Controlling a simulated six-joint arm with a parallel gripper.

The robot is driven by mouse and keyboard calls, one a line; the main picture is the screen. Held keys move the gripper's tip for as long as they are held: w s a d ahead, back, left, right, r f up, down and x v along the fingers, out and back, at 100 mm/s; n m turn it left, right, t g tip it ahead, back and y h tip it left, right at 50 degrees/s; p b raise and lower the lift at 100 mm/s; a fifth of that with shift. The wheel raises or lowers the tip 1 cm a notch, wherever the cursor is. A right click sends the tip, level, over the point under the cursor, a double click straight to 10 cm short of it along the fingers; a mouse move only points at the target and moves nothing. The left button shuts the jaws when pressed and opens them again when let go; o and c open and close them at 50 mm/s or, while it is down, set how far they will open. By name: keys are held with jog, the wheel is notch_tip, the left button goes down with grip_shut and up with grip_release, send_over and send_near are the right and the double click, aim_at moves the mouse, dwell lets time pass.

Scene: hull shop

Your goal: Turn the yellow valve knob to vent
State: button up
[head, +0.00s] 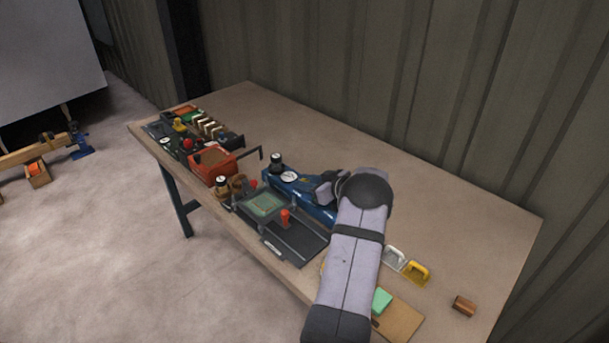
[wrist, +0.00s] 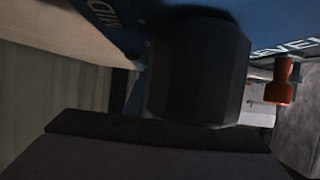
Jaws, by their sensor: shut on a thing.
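The blue unit (head: 318,206) stands on the table with a white round gauge (head: 289,176) on top; its blue face with the letters "MID" also shows in the wrist view (wrist: 135,17). My gripper (head: 326,190) is low at the right part of this unit. In the wrist view, a dark faceted knob (wrist: 200,70) fills the middle, close to the blue face; my gripper is shut on it, though the contact is in shadow. A yellow knob (head: 180,125) shows on the dark panel at the table's far left, well away from my gripper.
A dark tray (head: 300,240) with a red-orange handle (head: 285,217) lies in front of the blue unit; the handle shows in the wrist view (wrist: 281,80). A red box (head: 213,162) stands left. White and yellow handled pieces (head: 416,273) lie right. The table's back is clear.

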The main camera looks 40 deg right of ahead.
jog(key=shift+f+n+y+b, duration=0.15)
jog(key=shift+n+y+b, duration=0.2)
jog(key=shift+n+y, duration=0.5)
jog(key=shift+n+y+b, duration=0.25)
jog(key=shift+y+b, duration=0.15)
jog(key=shift+y, duration=0.05)
jog(key=shift+n+y+b, duration=0.3)
jog(key=shift+b, duration=0.2)
jog(key=shift+n+g+y+b, duration=0.4)
jog(key=shift+n+y+b, duration=0.25)
jog(key=shift+b, duration=0.7)
jog(key=shift+r+y+b, duration=0.2)
jog(key=shift+y+b, duration=0.1)
jog(key=shift+y, duration=0.05)
jog(key=o, duration=1)
jog(key=shift+o, duration=0.2)
jog(key=shift+b+v, duration=0.75)
jog(key=shift+v, duration=2.9)
